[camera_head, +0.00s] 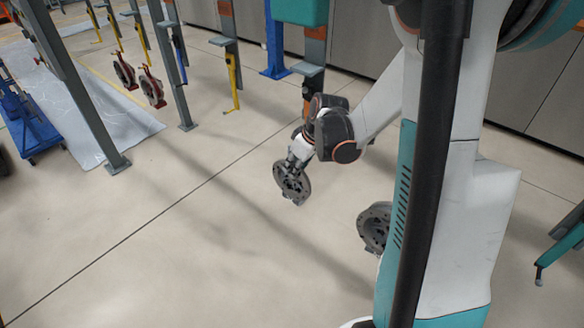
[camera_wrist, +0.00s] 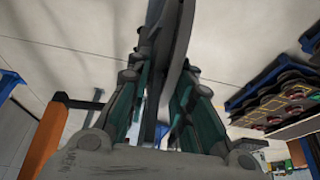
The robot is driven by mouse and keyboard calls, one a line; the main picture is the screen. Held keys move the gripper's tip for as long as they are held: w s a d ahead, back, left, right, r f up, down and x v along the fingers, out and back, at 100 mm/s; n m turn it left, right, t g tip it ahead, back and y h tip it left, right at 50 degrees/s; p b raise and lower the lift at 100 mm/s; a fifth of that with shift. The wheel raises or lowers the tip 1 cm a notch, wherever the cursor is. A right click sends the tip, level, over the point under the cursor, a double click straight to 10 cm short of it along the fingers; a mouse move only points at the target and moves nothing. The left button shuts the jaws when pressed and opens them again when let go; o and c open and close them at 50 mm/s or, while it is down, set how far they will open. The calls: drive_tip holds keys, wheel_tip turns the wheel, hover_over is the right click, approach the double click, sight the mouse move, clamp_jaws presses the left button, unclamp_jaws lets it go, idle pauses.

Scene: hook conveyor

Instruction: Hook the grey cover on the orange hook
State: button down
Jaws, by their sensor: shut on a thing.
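My gripper (camera_head: 294,163) is shut on the rim of a round grey cover (camera_head: 292,186), which hangs below the fingers above the floor. In the wrist view the cover (camera_wrist: 180,40) shows nearly edge-on between the fingers of my gripper (camera_wrist: 163,75). A narrow orange-brown piece, perhaps the orange hook (camera_head: 307,90), hangs from a grey bracket just behind my wrist. Its lower end is partly hidden by my arm, so I cannot tell its shape. The cover is below it and apart from it in the picture.
A second grey cover (camera_head: 375,226) is partly hidden by my body. Yellow hooks (camera_head: 233,83) and red discs (camera_head: 152,88) hang at the upper left among grey posts (camera_head: 178,70). A blue cart (camera_head: 28,122) stands at left. The floor (camera_head: 180,240) in front is clear.

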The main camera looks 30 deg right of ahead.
drive_tip(key=shift+w+d, duration=0.2)
drive_tip(key=shift+d, duration=0.35)
drive_tip(key=shift+w+d, duration=0.2)
drive_tip(key=shift+d, duration=0.3)
drive_tip(key=shift+d+f+b, duration=0.2)
drive_tip(key=shift+f+b, duration=0.1)
drive_tip(key=shift+f, duration=0.05)
drive_tip(key=shift+w+d+f+b, duration=0.25)
drive_tip(key=shift+d+f+b, duration=0.15)
drive_tip(key=shift+d, duration=0.15)
drive_tip(key=shift+a, duration=0.1)
drive_tip(key=c, duration=1.3)
unclamp_jaws()
drive_tip(key=shift+c, duration=0.2)
